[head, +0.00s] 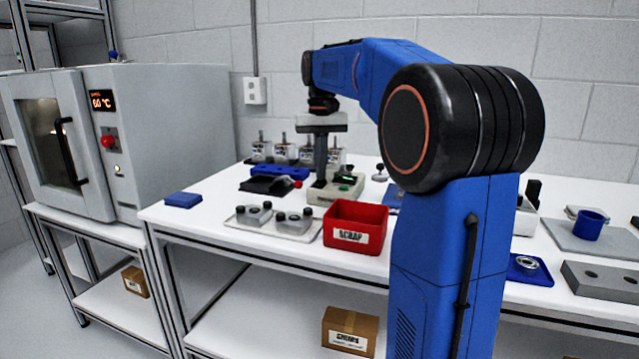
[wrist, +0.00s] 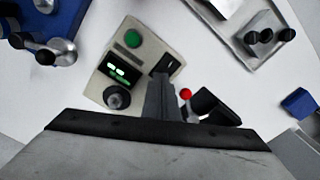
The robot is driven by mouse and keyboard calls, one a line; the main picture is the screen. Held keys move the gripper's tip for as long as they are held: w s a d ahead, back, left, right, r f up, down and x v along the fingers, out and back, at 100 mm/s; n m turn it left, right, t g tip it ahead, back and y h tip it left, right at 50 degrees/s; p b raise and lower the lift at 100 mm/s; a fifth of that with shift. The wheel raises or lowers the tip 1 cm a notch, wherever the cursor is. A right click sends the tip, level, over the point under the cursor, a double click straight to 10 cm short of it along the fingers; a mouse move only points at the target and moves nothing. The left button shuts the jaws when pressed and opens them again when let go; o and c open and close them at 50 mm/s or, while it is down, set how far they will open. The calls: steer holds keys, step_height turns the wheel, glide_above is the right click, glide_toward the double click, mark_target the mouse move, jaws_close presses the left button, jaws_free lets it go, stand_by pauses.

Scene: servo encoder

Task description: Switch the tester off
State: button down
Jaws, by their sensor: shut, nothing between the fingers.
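The tester (head: 322,196) is a beige box on the white bench, beneath my gripper (head: 320,170). In the wrist view the tester (wrist: 112,72) shows a green button (wrist: 132,38), a display with lit green marks (wrist: 118,72) and a dark round knob (wrist: 117,97). A black rocker switch (wrist: 168,63) sits at its right side. My gripper (wrist: 163,82) is shut and empty, its fingertips close to the switch and hiding part of it. I cannot tell whether they touch it.
A red scrap bin (head: 356,227) stands just in front of the tester. A tray (head: 262,226) with metal parts lies to its left. A dark item with a red knob (wrist: 186,93) lies beside the tester. My arm hides part of the bench at the right.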

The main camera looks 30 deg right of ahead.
steer(key=shift+f, duration=0.3)
steer(key=shift+r, duration=0.15)
step_height(320, 180, up, 7)
stand_by(1.1)
stand_by(0.5)
